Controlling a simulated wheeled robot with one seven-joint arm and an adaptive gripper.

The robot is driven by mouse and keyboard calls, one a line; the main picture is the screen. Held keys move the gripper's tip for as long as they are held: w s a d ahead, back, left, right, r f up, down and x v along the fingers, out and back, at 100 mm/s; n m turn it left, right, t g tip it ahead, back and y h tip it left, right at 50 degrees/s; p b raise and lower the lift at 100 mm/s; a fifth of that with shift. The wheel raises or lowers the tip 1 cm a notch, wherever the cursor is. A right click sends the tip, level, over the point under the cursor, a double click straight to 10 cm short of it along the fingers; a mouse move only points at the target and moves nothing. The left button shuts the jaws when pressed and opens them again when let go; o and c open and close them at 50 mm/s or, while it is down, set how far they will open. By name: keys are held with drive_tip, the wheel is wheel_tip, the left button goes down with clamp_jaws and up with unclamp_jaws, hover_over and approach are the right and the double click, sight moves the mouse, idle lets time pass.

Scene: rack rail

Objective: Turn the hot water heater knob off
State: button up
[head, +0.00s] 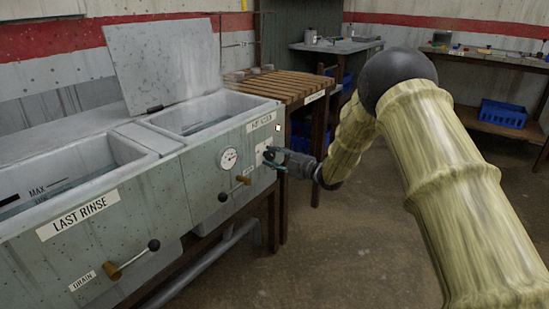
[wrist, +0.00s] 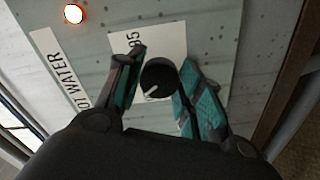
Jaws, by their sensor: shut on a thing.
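The hot water heater knob (wrist: 158,76) is a round black dial with a white pointer, on a white plate on the front of the grey tank unit. In the wrist view its pointer slants toward the lower left. My gripper (wrist: 160,85) has its teal-padded fingers on either side of the knob and is shut on it. In the head view my gripper (head: 274,158) reaches the panel from the right and hides the knob. A white label reading "HOT WATER" (wrist: 60,68) is beside the plate; an orange-lit lamp (wrist: 73,14) shows near the top left.
A round gauge (head: 228,159) and a valve lever (head: 234,188) are left of my gripper. The "LAST RINSE" basin (head: 78,215) is further left. A slatted wooden bench (head: 285,86) stands behind. The floor at right is open.

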drive_tip(key=n, duration=0.4)
drive_tip(key=shift+f+n+b, duration=0.1)
drive_tip(key=shift+n+b, duration=0.2)
drive_tip(key=shift+n, duration=0.1)
idle(0.5)
drive_tip(key=o, duration=1)
drive_tip(key=shift+d, duration=0.1)
drive_tip(key=shift+s+d, duration=0.2)
drive_tip(key=shift+d, duration=0.05)
drive_tip(key=v, duration=1.1)
drive_tip(key=shift+s, duration=0.15)
